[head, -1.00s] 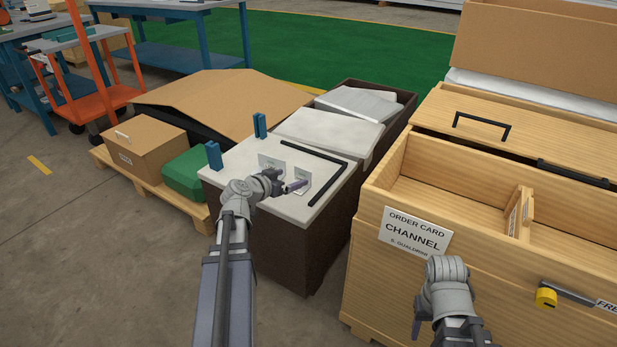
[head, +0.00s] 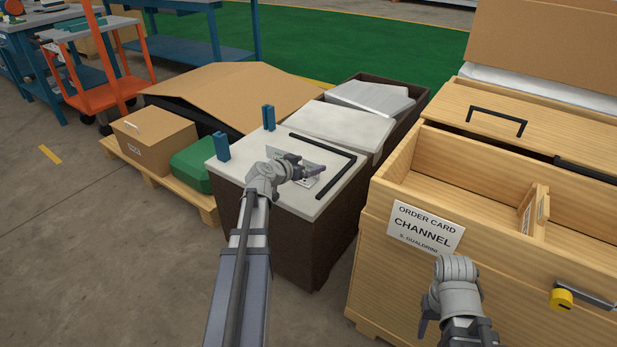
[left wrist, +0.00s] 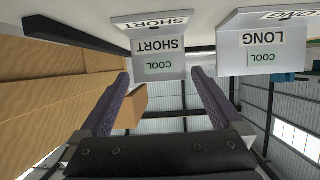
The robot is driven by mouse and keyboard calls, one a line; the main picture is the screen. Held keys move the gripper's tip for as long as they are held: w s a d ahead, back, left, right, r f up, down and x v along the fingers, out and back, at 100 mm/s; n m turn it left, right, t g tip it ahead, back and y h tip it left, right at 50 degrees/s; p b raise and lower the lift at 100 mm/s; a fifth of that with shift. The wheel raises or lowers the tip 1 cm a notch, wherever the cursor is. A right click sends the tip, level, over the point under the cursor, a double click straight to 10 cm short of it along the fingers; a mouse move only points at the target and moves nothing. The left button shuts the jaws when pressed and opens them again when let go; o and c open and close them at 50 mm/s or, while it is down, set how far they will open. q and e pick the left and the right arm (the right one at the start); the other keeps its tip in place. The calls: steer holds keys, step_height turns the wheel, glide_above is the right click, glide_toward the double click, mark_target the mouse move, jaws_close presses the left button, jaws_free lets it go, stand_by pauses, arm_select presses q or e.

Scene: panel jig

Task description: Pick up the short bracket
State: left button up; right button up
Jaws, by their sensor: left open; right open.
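The short bracket (left wrist: 158,45), a light grey angle piece labelled SHORT and COOL, shows at the top of the left wrist view. The long bracket (left wrist: 262,42), labelled LONG and COOL, stands just right of it there. My left gripper (head: 318,170) is over the pale bin top in the head view and partly hides both brackets. It is open, and in the left wrist view its fingers (left wrist: 160,82) are either side of the short bracket's lower edge; contact cannot be made out. My right gripper (head: 422,326) is open, low in front of the wooden crate, largely hidden by its wrist.
A black L-shaped rail (head: 345,172) and two blue posts (head: 268,117) (head: 222,146) edge the pale top (head: 303,206). The wooden crate (head: 400,165) with a CHANNEL order card (head: 425,228) stands right. A cardboard box (head: 153,138) and green case (head: 193,165) stand left.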

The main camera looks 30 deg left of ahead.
arm_select(q)
steer(key=shift+x, duration=1.05)
steer(key=c, duration=1.2)
steer(key=shift+c, duration=0.2)
steer(key=shift+r, duration=0.1)
step_height(320, 180, up, 10)
steer(key=p, duration=0.9)
steer(key=shift+p, duration=0.35)
